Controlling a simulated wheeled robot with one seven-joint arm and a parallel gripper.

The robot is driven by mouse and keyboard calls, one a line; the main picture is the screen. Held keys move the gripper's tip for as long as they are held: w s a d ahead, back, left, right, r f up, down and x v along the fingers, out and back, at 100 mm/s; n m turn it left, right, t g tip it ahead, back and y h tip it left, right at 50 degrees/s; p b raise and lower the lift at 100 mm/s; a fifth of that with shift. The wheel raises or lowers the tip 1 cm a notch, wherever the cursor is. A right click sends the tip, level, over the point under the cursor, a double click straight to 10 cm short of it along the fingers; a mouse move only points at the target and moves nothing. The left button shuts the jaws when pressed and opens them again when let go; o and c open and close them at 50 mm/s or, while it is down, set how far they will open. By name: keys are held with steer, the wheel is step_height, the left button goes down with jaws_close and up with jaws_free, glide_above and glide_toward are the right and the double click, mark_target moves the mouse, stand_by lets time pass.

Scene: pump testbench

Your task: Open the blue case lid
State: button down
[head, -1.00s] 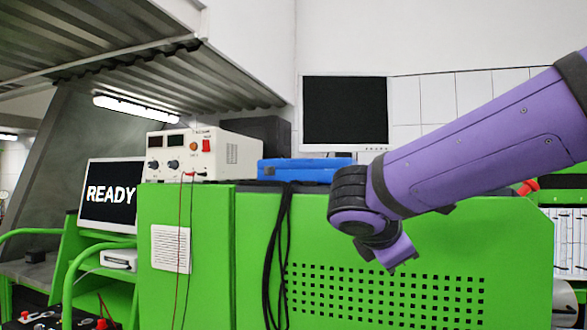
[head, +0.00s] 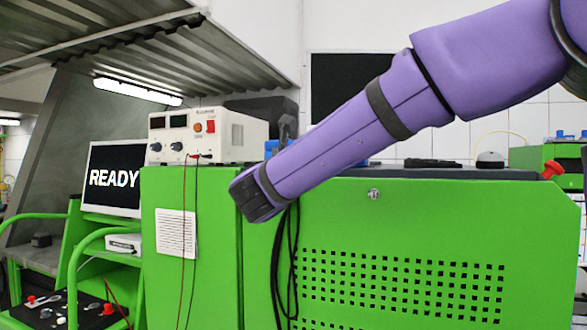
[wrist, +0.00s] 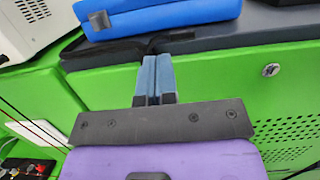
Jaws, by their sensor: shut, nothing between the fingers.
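The blue case (wrist: 165,18) lies on the dark top of the green cabinet, at the top of the wrist view. A grey latch (wrist: 98,20) shows on its near side, and the lid looks shut as far as I see; its upper part is cut off. Contact with the case is not visible.
The white power supply (head: 205,137) stands left of the case, with thin red and black leads hanging down. Dark cables (head: 284,265) hang over the cabinet front (head: 400,225).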

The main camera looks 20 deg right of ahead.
steer(key=w+d+r, duration=0.1)
steer(key=w, duration=0.1)
steer(key=w+d+r, duration=0.1)
steer(key=w+d, duration=0.1)
steer(key=w+d+r, duration=0.1)
steer(key=w+r, duration=0.1)
steer(key=shift+w+d, duration=0.1)
steer(key=shift+d, duration=0.2)
steer(key=shift+w+d+r, duration=0.1)
steer(key=shift+w+r, duration=0.05)
steer(key=shift+r, duration=0.05)
steer(key=shift+r, duration=0.1)
